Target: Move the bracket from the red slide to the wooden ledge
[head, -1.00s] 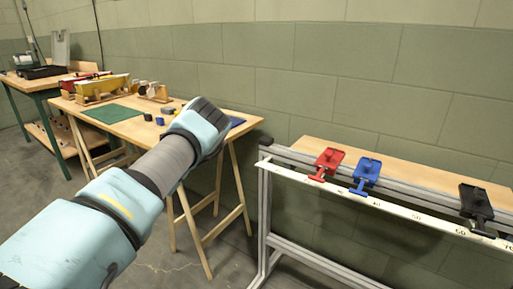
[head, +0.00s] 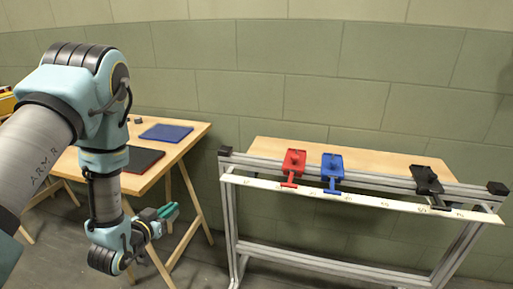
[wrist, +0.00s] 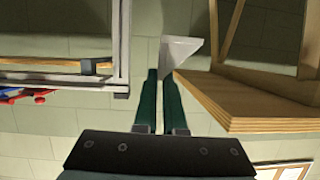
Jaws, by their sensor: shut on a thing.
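My gripper (head: 170,212) is left of the rail frame in the head view, its green fingers pointing right. In the wrist view, my gripper (wrist: 165,74) is shut on a pale grey, triangular bracket (wrist: 180,52) at its fingertips. The bracket cannot be made out in the head view. The red slide (head: 293,162) sits on the rail near its left end, with no bracket seen on it. The wooden ledge (head: 388,164) is the long board behind the rail. My gripper is apart from both, lower and to the left.
A blue slide (head: 333,166) and a black slide (head: 427,181) share the rail (head: 365,182). A white scale strip (head: 375,203) runs along its front.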

